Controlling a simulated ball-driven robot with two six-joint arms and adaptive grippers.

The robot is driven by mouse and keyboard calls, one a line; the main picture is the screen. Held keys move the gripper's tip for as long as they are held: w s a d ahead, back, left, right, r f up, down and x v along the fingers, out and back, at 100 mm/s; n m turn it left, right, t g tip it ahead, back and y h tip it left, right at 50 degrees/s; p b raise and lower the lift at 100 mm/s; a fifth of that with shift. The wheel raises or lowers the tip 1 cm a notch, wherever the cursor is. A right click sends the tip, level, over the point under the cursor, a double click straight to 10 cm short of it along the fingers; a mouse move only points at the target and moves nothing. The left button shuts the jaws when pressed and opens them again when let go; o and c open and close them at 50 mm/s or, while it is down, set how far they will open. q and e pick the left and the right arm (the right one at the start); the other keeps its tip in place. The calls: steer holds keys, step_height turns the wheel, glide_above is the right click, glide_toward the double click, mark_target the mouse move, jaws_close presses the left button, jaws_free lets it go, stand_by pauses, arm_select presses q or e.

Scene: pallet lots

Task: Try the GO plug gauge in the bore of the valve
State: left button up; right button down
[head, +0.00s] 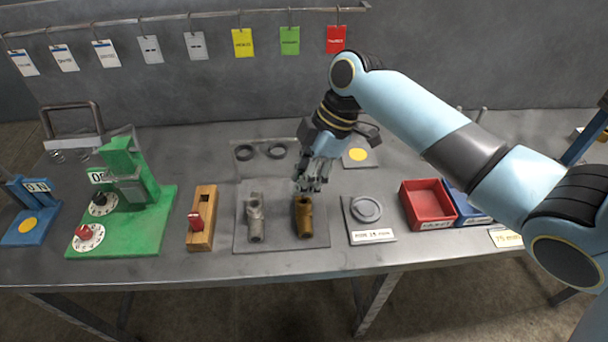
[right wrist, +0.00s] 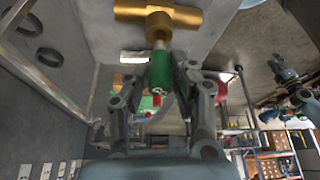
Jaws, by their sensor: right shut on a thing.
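The brass valve (head: 304,216) lies on a grey plate in the head view, and its tee body shows at the top of the right wrist view (right wrist: 158,14). My right gripper (head: 312,186) is just behind and above it. In the right wrist view my right gripper (right wrist: 160,84) is shut on the plug gauge (right wrist: 160,70), which has a green handle and a red part toward the palm. The gauge's pale tip points at the brass valve and meets its near end; how deep it sits I cannot tell.
A grey valve (head: 255,218) lies left of the brass one. A wooden block (head: 202,215) and green stand (head: 140,200) are further left. A ring dish (head: 367,209), a red bin (head: 428,204) and a blue bin (head: 466,205) are right. Two dark rings (head: 276,151) lie behind.

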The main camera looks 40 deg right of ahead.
steer(key=shift+f+b, duration=0.85)
steer(key=shift+f, duration=0.7)
stand_by(0.4)
steer(key=shift+r+p, duration=2.65)
steer(key=shift+p, duration=0.1)
steer(key=shift+f, duration=0.1)
